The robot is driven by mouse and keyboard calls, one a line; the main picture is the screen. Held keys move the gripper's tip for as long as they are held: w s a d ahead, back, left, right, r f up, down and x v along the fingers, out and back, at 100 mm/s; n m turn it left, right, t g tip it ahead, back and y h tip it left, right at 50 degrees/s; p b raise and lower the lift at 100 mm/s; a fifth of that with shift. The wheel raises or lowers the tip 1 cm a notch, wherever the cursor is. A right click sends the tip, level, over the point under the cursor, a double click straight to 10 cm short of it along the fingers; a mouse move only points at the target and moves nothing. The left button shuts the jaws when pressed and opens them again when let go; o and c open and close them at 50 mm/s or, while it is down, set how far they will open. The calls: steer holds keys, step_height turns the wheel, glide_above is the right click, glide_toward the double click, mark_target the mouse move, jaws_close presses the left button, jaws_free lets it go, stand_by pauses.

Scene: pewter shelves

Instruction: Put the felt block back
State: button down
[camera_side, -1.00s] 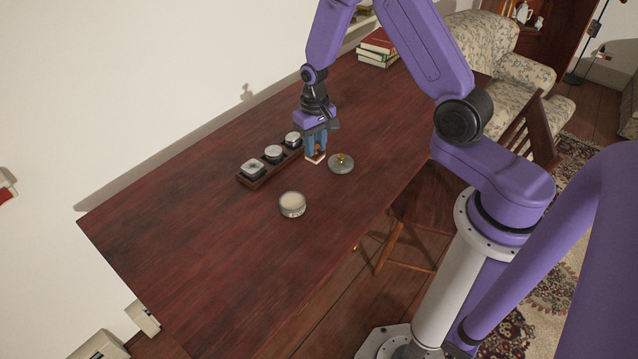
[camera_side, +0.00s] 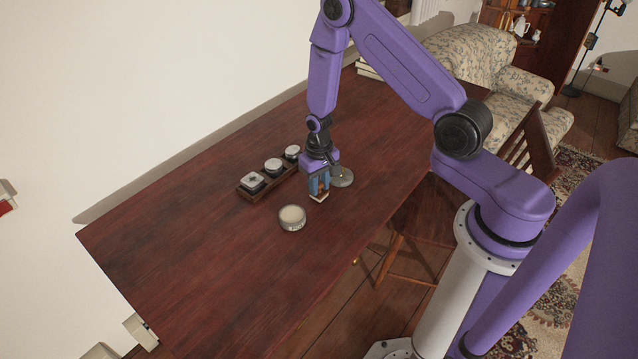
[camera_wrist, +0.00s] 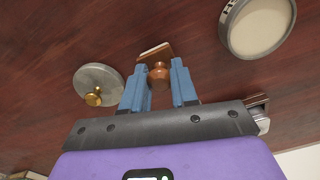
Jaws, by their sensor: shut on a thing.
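My gripper (camera_side: 319,188) is shut on the felt block (camera_side: 319,198), a small wooden block with a pale underside. In the wrist view the block (camera_wrist: 153,52) shows a round wooden knob between the fingers of my gripper (camera_wrist: 158,83). The block is over the table, between the rack and the lid; its height is hard to judge. An open round tin (camera_side: 292,217) with a pale top and a dark-lettered label stands nearer the front. It also shows at upper right in the wrist view (camera_wrist: 260,24).
A grey round lid (camera_side: 344,177) with a brass knob, clear in the wrist view (camera_wrist: 98,78), lies just right of my gripper. The front left of the table (camera_side: 190,260) is clear.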

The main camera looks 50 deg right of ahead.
steer(key=shift+f, duration=0.15)
steer(key=c, duration=0.9)
jaws_free()
steer(key=shift+o, duration=0.2)
step_height(320, 180, up, 12)
steer(key=s+a+r+n, duration=0.4)
steer(key=a+r, duration=0.2)
steer(key=s+a+r+n, duration=0.1)
steer(key=s+r+n, duration=0.2)
steer(key=s, duration=0.5)
steer(key=s+a+r+n, duration=0.1)
steer(key=s+r+n, duration=0.2)
steer(key=s, duration=0.4)
steer(key=s+a+r+n, duration=0.1)
steer(key=s+r+n, duration=0.2)
steer(key=s+n, duration=0.2)
steer(key=s, duration=0.3)
steer(key=shift+s+a+n, duration=0.15)
steer(key=shift+s+n, duration=0.15)
steer(key=shift+s, duration=0.05)
